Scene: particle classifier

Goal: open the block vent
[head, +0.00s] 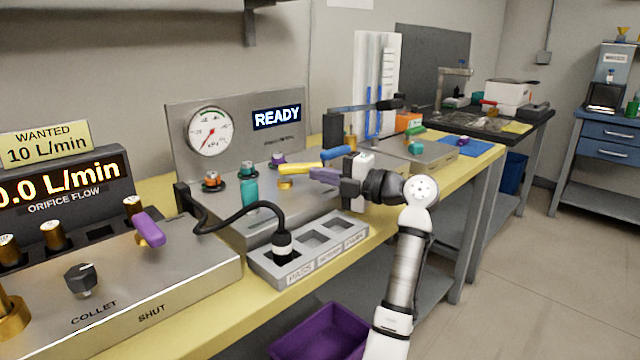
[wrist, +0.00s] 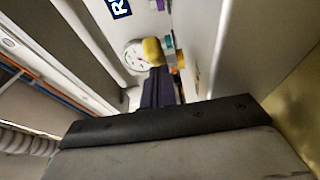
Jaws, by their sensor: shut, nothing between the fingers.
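The metal block (head: 255,135) with a round gauge (head: 210,131) and a lit READY display stands on the yellow bench. On its deck a yellow lever (head: 296,168) sits on a brass base, and a blue lever (head: 337,153) is behind it to the right. No readable label shows which part is the vent. My gripper (head: 313,173) is shut and empty, its fingertips close to the right end of the yellow lever; I cannot tell if they touch. In the wrist view the yellow lever (wrist: 153,51) is just beyond the dark fingers (wrist: 160,80).
A tray (head: 308,248) with a black cable plug in one pocket is at the block's front. The flow console (head: 190,268) with a purple lever is at left. Orange, teal and purple-topped fittings stand left of the yellow lever. A purple bin (head: 322,335) is below.

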